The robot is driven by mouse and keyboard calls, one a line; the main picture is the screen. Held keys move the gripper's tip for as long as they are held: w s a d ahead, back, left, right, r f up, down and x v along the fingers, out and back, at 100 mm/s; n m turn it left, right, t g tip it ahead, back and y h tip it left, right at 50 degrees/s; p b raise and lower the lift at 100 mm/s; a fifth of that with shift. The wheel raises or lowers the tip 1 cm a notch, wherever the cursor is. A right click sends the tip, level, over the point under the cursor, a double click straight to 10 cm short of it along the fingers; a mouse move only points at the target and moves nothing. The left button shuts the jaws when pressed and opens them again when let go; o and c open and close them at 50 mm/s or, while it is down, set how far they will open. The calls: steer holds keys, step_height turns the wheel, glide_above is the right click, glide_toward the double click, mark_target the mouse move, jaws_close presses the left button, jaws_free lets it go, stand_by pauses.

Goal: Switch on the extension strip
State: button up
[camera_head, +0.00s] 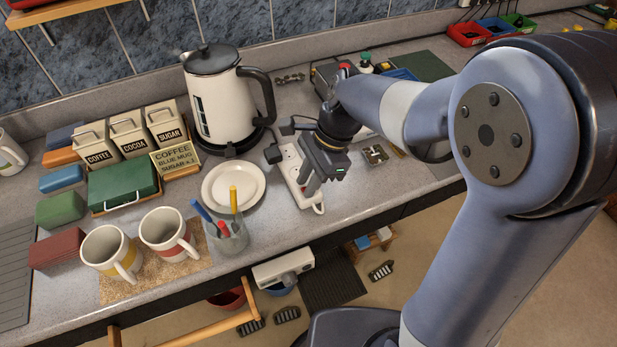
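The white extension strip (288,166) lies on the grey counter to the right of the kettle, running from its plugged far end toward the counter's front edge. A dark plug (273,153) sits at its far end. My gripper (308,188) points down over the strip's near half, with its fingers at or just above the strip. The gripper and its fingers cover part of the strip, and I cannot make out its switch or any lit lamp on it. I cannot tell whether the fingers touch the strip or how far apart they are.
A cream kettle (222,105), a white plate (233,187) and a glass of pens (228,238) stand left of the strip. Two mugs (168,234) are further left. A small metal tray (374,155) lies right of my gripper. The counter's front edge is close to the strip.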

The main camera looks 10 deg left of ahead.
jaws_close()
steer(key=shift+r, duration=0.1)
steer(key=shift+s+a+r+t+h+p, duration=0.25)
steer(key=shift+h+p, duration=0.25)
steer(key=shift+p, duration=0.4)
steer(key=shift+a+f+t+h+p, duration=0.1)
steer(key=shift+f+t+h+p, duration=0.2)
steer(key=shift+t+h+p, duration=0.3)
steer(key=shift+o, duration=1.5)
jaws_free()
